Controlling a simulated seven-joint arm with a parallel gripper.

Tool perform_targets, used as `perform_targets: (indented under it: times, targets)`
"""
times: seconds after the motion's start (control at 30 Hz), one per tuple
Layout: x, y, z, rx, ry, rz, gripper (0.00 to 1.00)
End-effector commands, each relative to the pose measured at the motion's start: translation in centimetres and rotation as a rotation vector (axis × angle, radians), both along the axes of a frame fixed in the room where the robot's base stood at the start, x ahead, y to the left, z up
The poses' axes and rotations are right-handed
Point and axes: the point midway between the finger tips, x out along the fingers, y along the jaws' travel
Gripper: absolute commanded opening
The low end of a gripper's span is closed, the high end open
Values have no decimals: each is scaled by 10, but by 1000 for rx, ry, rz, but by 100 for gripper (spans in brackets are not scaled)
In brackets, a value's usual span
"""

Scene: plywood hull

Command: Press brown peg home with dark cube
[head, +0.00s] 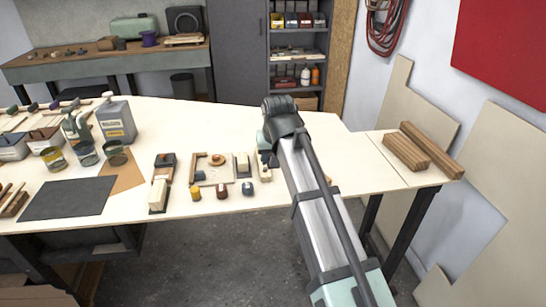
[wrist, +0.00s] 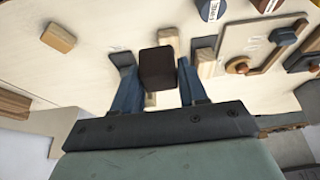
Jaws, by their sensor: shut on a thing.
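My gripper (wrist: 158,85) has its two blue fingers on either side of a dark brown cube (wrist: 157,68) and is shut on it. The cube is above the pale tabletop. In the head view my arm hides most of the gripper and the cube. A small brown peg (head: 222,190) stands near the table's front edge, between a yellow one and a blue one. A pale board (head: 217,177) lies behind them with an orange-brown round piece (head: 217,159) on it. The wrist view shows an orange-brown piece (wrist: 240,66) at the board's edge; I cannot tell if it is a peg.
The yellow peg (head: 195,193) and blue peg (head: 247,188) stand close by. Pale and dark blocks (head: 159,193) lie left of the board. Jars, a grey can (head: 116,120) and a dark mat (head: 68,198) are farther left. Two wooden bars (head: 406,152) lie at the right end.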

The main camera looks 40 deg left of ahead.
Motion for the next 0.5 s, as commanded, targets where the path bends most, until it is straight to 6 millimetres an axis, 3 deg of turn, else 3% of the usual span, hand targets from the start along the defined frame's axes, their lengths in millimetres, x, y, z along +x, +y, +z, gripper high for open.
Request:
perform_targets:
  times: [0.27,0.37,0.5]
  targets:
    - [11,-7,-5,-1,0,-17,18]
    - [34,1,-10,0,1,-32,18]
    - [70,29,-13,-1,1,-42,18]
